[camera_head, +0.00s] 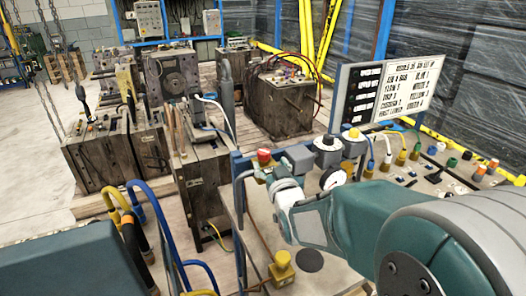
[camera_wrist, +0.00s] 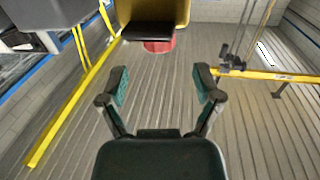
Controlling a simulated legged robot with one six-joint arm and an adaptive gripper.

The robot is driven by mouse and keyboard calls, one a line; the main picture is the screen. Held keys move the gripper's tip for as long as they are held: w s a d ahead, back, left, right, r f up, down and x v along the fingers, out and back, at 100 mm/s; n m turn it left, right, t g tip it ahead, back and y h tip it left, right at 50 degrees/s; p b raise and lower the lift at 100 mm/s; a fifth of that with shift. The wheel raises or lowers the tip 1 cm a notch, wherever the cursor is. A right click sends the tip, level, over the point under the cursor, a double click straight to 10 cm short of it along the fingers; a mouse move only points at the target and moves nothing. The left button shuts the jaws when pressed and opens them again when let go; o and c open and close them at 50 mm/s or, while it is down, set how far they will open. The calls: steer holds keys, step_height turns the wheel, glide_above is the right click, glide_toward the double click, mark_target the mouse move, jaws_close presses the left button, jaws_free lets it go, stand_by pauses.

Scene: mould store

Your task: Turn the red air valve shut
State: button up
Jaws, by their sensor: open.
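The red air valve (camera_head: 264,156) shows in the head view as a small red knob over a yellowish body, at the far left end of the bench panel. My gripper (camera_head: 276,180) reaches in from the right, close beside the valve; its fingers are hard to make out there. In the wrist view my gripper (camera_wrist: 163,82) is open, with its two green-padded fingers apart and nothing between them. A red round part (camera_wrist: 159,46) lies ahead of the fingertips, partly hidden behind a dark bar and a yellow body. I cannot tell from these views whether they touch.
A round gauge (camera_head: 333,178) and grey housings (camera_head: 328,150) stand just right of the valve. A yellow knob (camera_head: 282,262) sits nearer on the bench. A sign board (camera_head: 395,85) stands behind. Blue and yellow hoses (camera_head: 150,200) hang at the left.

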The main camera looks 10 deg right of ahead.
mark_target(266, 155)
steer(key=w, duration=0.6)
steer(key=shift+w+a, duration=0.1)
steer(key=shift+a, duration=0.05)
jaws_close()
